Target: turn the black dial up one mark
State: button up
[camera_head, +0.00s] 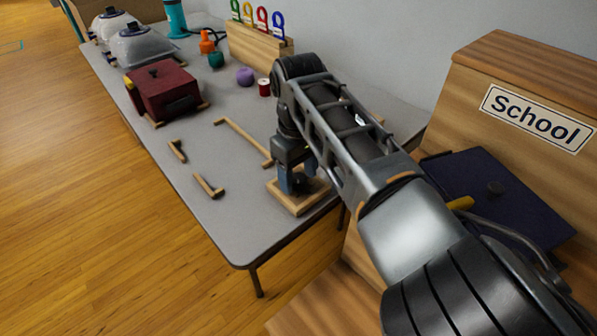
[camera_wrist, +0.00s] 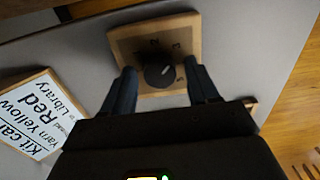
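The black dial (camera_wrist: 158,75) sits on a square wooden board with a lighter rim (camera_wrist: 124,36). Numerals are printed around the dial; a 2 and a 3 are readable, and the others are hard to read. A small pale pointer line on the dial seems to slant toward the upper right, near the 3. My gripper (camera_wrist: 160,70) is open, with one finger on each side of the dial and gaps visible. I cannot tell how far the fingertips are above the board. In the head view my gripper (camera_head: 292,180) is over the board (camera_head: 300,206) and hides the dial.
A framed card about a yarn kit (camera_wrist: 38,112) stands beside the board. On the grey table (camera_head: 235,228) are a dark red box (camera_head: 165,90), wooden pieces (camera_head: 208,186) and yarn balls (camera_head: 245,76). A School crate (camera_head: 500,75) and a dark blue lid (camera_head: 490,205) are at right.

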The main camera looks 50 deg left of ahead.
aim_at(299, 178)
jog(key=shift+o, duration=0.3)
jog(key=shift+r, duration=3.9)
